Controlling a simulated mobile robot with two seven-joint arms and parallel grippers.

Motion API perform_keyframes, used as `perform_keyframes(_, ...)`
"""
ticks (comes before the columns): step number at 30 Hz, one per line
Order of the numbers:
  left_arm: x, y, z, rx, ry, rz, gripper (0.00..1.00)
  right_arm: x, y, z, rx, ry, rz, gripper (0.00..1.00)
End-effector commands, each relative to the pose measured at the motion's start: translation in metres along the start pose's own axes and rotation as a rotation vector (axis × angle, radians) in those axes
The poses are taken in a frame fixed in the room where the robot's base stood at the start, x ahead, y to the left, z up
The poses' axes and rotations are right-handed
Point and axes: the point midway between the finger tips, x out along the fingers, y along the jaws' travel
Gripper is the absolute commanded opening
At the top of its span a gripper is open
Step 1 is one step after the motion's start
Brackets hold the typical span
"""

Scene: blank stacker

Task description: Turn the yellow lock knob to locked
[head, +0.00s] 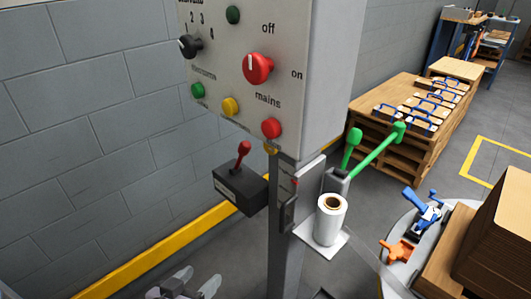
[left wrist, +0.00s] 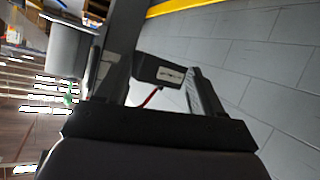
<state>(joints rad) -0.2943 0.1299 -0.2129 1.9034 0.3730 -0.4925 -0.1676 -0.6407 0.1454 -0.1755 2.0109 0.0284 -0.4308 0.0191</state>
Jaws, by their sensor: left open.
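A small yellow piece (head: 270,149) shows at the lower edge of the grey control panel (head: 235,70), partly hidden under it. A round yellow button (head: 230,106) sits on the panel face between a green and a red one. I cannot tell which, if either, is the lock knob, and no locked marking is readable. My left gripper (head: 196,284) is open at the bottom edge of the head view, well below the panel and touching nothing there. In the left wrist view its dark body fills the bottom. My right gripper is not in view.
A dark box (head: 240,187) with a red lever (head: 243,150) juts out left of the post (head: 281,240). Green handles (head: 375,150), a white roll (head: 329,220) and a round table with clamps (head: 422,212) are on the right. Floor left of the post is partly free.

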Motion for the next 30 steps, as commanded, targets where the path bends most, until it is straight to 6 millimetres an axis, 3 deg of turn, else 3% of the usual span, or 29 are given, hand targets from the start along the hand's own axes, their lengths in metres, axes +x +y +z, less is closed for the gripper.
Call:
perform_keyframes(1, 0.015, 0.003, -0.022, 0.000, 0.038, 0.035, 0.67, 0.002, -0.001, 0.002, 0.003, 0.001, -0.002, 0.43)
perform_keyframes(6, 0.048, 0.024, -0.098, 0.003, 0.151, 0.169, 0.67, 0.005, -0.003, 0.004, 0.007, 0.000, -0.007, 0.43)
perform_keyframes(12, 0.064, 0.052, -0.186, 0.036, 0.275, 0.329, 0.67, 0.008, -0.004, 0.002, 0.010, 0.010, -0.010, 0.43)
perform_keyframes(15, 0.064, 0.063, -0.218, 0.053, 0.321, 0.388, 0.67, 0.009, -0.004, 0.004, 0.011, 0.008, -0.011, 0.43)
perform_keyframes(20, 0.062, 0.074, -0.246, 0.070, 0.360, 0.443, 0.67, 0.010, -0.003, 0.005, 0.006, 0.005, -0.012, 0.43)
perform_keyframes(25, 0.067, 0.080, -0.254, 0.071, 0.368, 0.454, 0.67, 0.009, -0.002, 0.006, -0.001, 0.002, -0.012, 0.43)
perform_keyframes(30, 0.085, 0.089, -0.261, 0.069, 0.367, 0.453, 0.67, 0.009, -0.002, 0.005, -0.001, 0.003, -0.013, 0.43)
